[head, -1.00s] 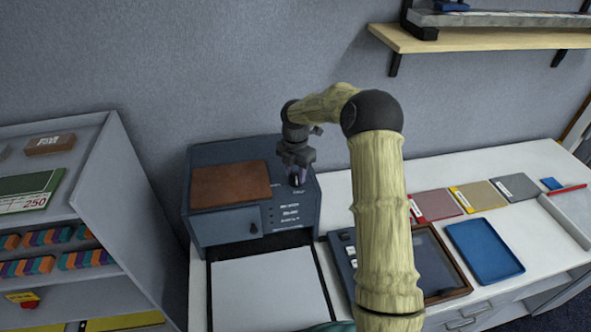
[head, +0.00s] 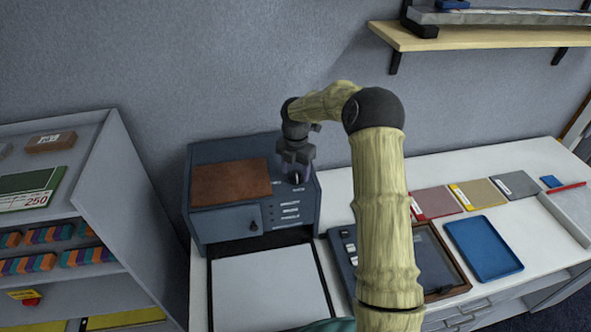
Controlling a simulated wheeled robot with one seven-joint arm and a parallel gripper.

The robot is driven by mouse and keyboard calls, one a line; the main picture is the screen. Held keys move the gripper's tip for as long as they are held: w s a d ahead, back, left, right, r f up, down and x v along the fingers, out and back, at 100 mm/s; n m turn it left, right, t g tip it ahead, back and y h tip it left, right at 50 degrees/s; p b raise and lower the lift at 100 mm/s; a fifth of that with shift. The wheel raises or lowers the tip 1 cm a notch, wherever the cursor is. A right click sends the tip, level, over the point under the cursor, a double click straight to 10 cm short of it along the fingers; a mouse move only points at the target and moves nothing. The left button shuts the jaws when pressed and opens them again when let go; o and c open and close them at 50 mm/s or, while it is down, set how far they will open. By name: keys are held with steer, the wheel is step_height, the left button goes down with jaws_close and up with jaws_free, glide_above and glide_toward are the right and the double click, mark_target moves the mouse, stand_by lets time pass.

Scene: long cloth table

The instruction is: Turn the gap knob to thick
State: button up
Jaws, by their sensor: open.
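A dark blue machine (head: 222,225) stands on the white table against the wall, with a brown panel (head: 231,183) on top and a white sheet (head: 268,290) lying in front of it. My gripper (head: 296,178) points down over the right part of the machine's top and is open. Its fingertips are around or just above a small dark knob there; the gripper hides most of it, and I cannot tell whether they touch. Small white markings (head: 290,211) sit on the panel below the gripper. A black knob (head: 253,226) is on the machine's front.
My arm crosses the middle of the view. A shelf unit (head: 110,190) stands left; a wall shelf (head: 480,38) hangs above right.

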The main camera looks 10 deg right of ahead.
mark_target(296, 173)
steer(key=shift+r, duration=0.1)
step_height(296, 173, up, 17)
steer(key=b, duration=0.3)
steer(key=shift+b, duration=0.4)
steer(key=s+f+m+t+b, duration=0.1)
steer(key=s+f+m, duration=0.4)
steer(key=s+m, duration=0.4)
steer(key=s+f+m+b, duration=0.1)
steer(key=s+f+m, duration=0.4)
steer(key=s+m, duration=0.4)
steer(key=s+f+m+t+b, duration=0.1)
steer(key=s+f+m, duration=0.4)
steer(key=s+m, duration=0.4)
steer(key=s, duration=0.3)
steer(key=shift+f+t, duration=0.3)
steer(key=shift+f, duration=0.05)
